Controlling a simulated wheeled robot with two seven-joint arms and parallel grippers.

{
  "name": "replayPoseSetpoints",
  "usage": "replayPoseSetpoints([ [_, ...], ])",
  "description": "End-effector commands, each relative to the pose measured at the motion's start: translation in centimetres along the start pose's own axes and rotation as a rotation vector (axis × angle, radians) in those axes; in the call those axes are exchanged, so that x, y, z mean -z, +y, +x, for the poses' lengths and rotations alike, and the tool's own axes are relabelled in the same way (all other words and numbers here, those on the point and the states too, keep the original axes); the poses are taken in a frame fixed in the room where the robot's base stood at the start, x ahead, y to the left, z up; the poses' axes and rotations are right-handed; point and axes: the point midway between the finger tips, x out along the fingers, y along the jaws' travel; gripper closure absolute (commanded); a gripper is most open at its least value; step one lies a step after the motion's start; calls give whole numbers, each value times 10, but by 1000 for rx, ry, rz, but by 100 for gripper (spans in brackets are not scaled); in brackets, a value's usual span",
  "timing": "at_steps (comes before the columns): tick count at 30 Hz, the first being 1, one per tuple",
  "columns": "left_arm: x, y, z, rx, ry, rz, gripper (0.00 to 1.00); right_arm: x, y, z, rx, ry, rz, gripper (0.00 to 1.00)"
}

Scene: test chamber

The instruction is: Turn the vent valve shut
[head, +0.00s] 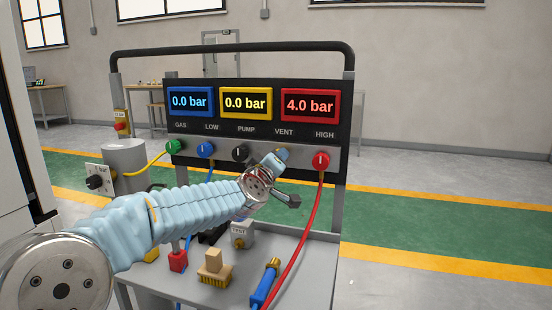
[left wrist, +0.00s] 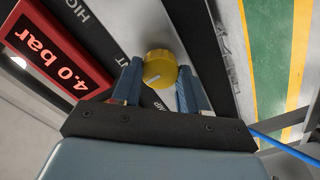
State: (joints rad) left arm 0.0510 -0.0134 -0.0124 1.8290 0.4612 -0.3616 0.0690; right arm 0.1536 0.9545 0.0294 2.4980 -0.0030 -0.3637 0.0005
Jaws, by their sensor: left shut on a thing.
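The vent valve is a round yellow knob (left wrist: 161,66) with a short white pointer line, on the panel strip in the left wrist view. My left gripper (left wrist: 158,84) has its two blue fingers on either side of this knob and is shut on it. In the head view my left gripper (head: 279,160) reaches the panel below the VENT label, and it hides the knob there. The red display (head: 310,105) reads 4.0 bar; the blue display (head: 190,102) and the yellow display (head: 246,103) read 0.0 bar. My right gripper is not in view.
A green knob (head: 174,146), a blue knob (head: 206,149), a black knob (head: 240,153) and a red knob (head: 320,160) line the panel. A red hose (head: 309,220) hangs from the red knob.

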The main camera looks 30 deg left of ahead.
Motion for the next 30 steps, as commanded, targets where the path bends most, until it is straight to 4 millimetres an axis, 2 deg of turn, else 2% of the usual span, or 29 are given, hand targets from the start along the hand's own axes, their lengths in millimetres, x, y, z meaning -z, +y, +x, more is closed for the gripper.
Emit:
replayPoseSetpoints([
  [9, -2, -1, 0, 2, -4, 82, 87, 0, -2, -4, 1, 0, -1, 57],
  [22, -2, -2, 0, 2, -5, 90, 87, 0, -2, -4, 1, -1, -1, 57],
  [23, -2, -2, 0, 2, -5, 90, 54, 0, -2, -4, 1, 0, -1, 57],
  [27, -2, -1, 0, 2, -3, 89, 32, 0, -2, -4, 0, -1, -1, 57],
  [30, -1, -1, 0, 1, -2, 89, 31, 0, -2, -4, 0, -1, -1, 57],
])
